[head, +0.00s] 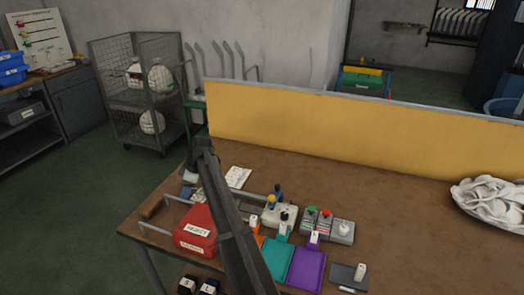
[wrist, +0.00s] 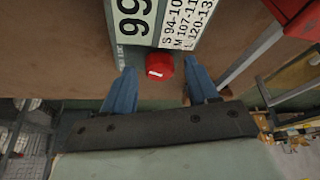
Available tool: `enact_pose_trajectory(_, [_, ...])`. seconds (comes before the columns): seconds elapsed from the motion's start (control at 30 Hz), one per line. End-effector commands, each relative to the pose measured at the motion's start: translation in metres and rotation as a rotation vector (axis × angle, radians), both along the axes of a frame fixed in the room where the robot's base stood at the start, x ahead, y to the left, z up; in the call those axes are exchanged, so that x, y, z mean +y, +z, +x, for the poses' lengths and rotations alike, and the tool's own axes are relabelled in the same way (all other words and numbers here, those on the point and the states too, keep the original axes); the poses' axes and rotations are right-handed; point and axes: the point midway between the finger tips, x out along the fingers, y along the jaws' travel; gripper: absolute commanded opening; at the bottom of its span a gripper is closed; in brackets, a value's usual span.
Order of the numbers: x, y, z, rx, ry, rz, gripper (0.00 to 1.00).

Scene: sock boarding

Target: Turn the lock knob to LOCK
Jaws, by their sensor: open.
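A red knob (wrist: 159,67) with a white mark on it sits at the edge of a panel (wrist: 120,50) in the wrist view; it looks like the lock knob, but its marking is too small to read. My gripper (wrist: 162,72) is open, with one blue finger on each side of the knob and a gap visible on both sides. Whether the fingers are level with the knob in height, I cannot tell. In the head view my arm hides much of this area, and the knob cannot be made out there.
A red reject bin (head: 196,232) stands at the table's left front. Control boxes (head: 280,212), teal and purple trays (head: 308,268) and a switch panel (head: 348,275) lie right of my arm. A yellow partition (head: 360,125) bounds the back. White socks (head: 490,200) lie far right.

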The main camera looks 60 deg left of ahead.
Motion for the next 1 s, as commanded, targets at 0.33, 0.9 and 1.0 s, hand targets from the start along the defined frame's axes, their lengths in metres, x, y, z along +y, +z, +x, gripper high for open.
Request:
enact_pose_trajectory(0.33, [-0.007,0.044,0.017,-0.001,0.053,0.002,0.59])
enact_pose_trajectory(0.9, [-0.020,0.129,0.049,0.000,0.051,0.002,0.59])
enact_pose_trajectory(1.0, [-0.021,0.127,0.067,-0.003,0.025,0.002,0.59])
